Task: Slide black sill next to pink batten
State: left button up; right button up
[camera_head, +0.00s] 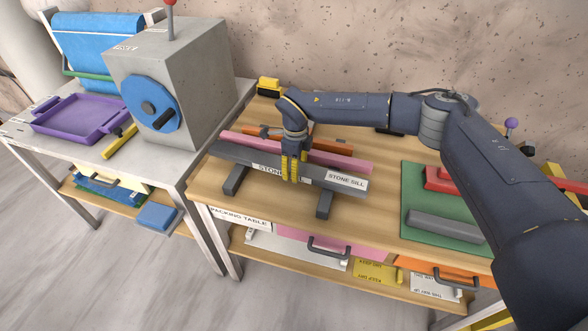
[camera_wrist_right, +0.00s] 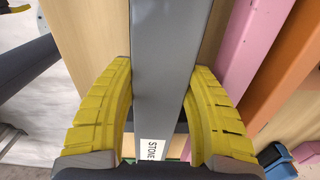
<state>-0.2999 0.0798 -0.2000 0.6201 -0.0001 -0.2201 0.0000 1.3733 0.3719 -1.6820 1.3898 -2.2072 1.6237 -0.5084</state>
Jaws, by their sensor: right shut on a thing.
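The black sill (camera_head: 240,157) is a long dark grey bar with "STONE SILL" labels, lying across two dark supports on the wooden packing table. The pink batten (camera_head: 345,161) runs behind it, roughly parallel; in the wrist view the pink batten (camera_wrist_right: 250,38) is to the right, with a strip of wood showing between it and the sill (camera_wrist_right: 166,70). My right gripper (camera_head: 291,171) has its yellow fingers on both long sides of the sill, near its middle, shut on it. The finger pads also show in the wrist view (camera_wrist_right: 163,95). My left gripper is not in view.
An orange bar (camera_wrist_right: 285,75) lies beyond the pink batten. A green mat (camera_head: 412,180) with a red item and a grey block (camera_head: 445,226) is at the right. A grey machine (camera_head: 190,70) with a blue wheel and a purple tray (camera_head: 75,133) stand on the left bench.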

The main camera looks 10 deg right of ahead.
jog(key=shift+w+d, duration=0.1)
jog(key=shift+d, duration=0.05)
jog(key=o, duration=1.6)
jog(key=shift+r, duration=0.1)
notch_tip(320, 180, up, 12)
jog(key=shift+f, duration=0.1)
